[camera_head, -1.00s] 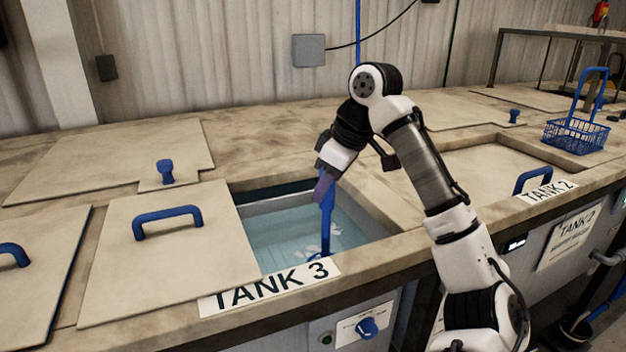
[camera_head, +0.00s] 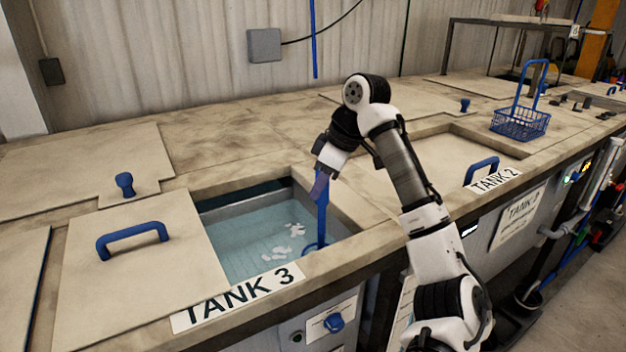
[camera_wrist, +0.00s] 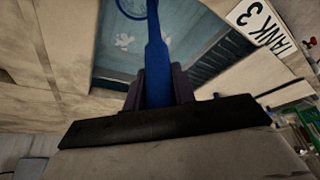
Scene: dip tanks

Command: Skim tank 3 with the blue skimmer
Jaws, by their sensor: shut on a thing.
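Tank 3 (camera_head: 248,242) stands open, with its label (camera_head: 240,296) on the front rim and clear blue water inside. Several white floating bits (camera_head: 284,251) show on the water, mostly near the middle and right. My gripper (camera_head: 321,184) is above the right part of the tank, shut on the handle of the blue skimmer (camera_head: 321,222). The skimmer hangs down into the tank near its right side, its hoop low at the water. In the wrist view the skimmer handle (camera_wrist: 156,60) runs between my jaws, with part of the hoop (camera_wrist: 131,8) at the top edge.
A lid with a blue handle (camera_head: 132,239) lies left of the opening. A blue knob (camera_head: 124,184) stands on a panel behind it. Tank 2's label (camera_head: 497,180) and a blue wire basket (camera_head: 520,123) are to the right.

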